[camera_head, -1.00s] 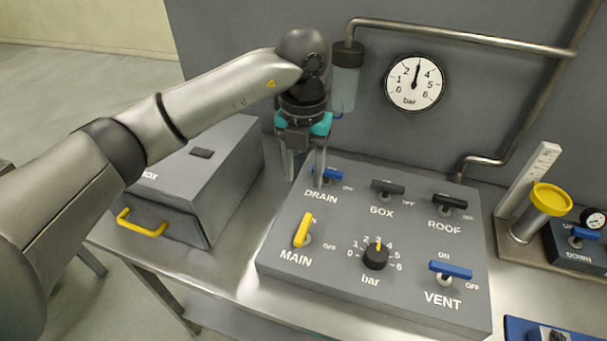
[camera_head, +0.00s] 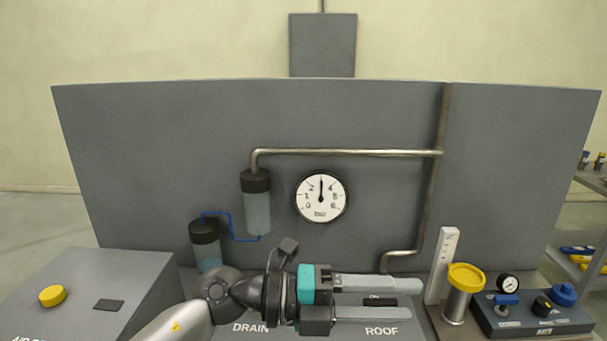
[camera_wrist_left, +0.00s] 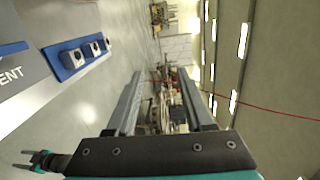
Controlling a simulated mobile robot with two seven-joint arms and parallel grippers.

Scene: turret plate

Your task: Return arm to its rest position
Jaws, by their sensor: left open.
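My left gripper (camera_head: 392,299) is open and empty in the head view. Its two fingers point to the right, above the grey control panel, and cover part of it. The panel's DRAIN and ROOF labels (camera_head: 381,331) show below and beside the gripper; most of its levers are hidden or out of frame. In the left wrist view the two fingers (camera_wrist_left: 165,105) stand apart with nothing between them, and the room shows beyond. Another gripper with teal parts (camera_wrist_left: 45,160), probably my right one, shows small at the lower left of the wrist view; its jaws are unclear.
A round gauge (camera_head: 321,198) and pipe (camera_head: 340,153) are on the grey back wall. A grey box with a yellow knob (camera_head: 52,296) stands left. A yellow-capped cylinder (camera_head: 465,277) and small blue-knobbed panel (camera_head: 530,315) stand right. A blue block (camera_wrist_left: 83,55) shows in the wrist view.

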